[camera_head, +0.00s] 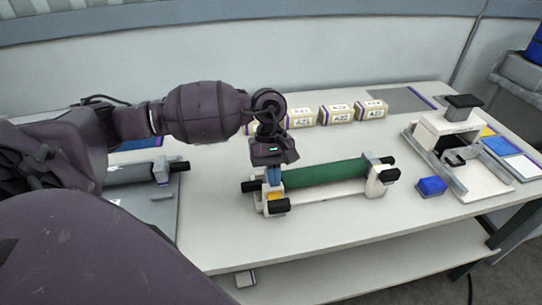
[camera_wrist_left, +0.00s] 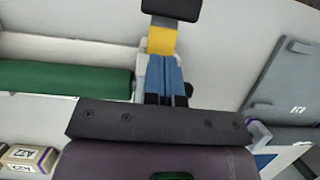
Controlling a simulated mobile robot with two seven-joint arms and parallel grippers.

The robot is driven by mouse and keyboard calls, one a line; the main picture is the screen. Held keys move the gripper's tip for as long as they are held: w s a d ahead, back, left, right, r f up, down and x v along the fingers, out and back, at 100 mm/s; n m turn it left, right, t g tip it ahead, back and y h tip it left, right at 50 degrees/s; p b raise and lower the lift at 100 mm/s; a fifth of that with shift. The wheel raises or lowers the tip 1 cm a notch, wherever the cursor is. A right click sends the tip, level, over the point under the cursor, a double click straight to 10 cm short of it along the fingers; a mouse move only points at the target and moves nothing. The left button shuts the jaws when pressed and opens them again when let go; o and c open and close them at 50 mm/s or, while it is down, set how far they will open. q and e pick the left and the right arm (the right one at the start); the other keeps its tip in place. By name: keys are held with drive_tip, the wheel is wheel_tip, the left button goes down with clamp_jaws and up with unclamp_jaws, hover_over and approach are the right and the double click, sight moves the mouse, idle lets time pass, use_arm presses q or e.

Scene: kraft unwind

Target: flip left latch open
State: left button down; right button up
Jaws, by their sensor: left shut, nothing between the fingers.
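The holder (camera_head: 326,198) on the table carries a green roll (camera_head: 326,172) between two pale end stands. The left stand has a latch with a yellow part (camera_head: 275,195) and a black handle (camera_head: 279,206) on its near side. In the left wrist view the yellow part (camera_wrist_left: 161,41) and black handle (camera_wrist_left: 172,9) lie just beyond my fingertips. My left gripper (camera_head: 273,182) points down over the left stand, its blue fingers (camera_wrist_left: 165,78) together and empty. The fingertips are close to the yellow part; I cannot tell whether they touch. My right gripper is not in view.
Several labelled boxes (camera_head: 337,114) stand in a row behind the roll. A white device (camera_head: 447,133) and a blue block (camera_head: 432,186) are at the right. A grey roll (camera_head: 128,174) lies at the left, partly behind my arm. The table front is clear.

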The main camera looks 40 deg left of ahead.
sight(279, 202)
use_arm(q)
drive_tip(key=shift+s+d+r, duration=0.25)
drive_tip(key=shift+s+d, duration=0.45)
drive_tip(key=shift+d, duration=0.1)
drive_tip(key=shift+s+d+f, duration=0.1)
drive_tip(key=shift+s+d, duration=0.1)
drive_tip(key=shift+d, duration=0.05)
drive_tip(key=shift+s+d, duration=0.1)
drive_tip(key=shift+d, duration=0.05)
drive_tip(key=shift+s+d, duration=0.5)
drive_tip(key=shift+d, duration=0.05)
drive_tip(key=shift+s+d, duration=0.2)
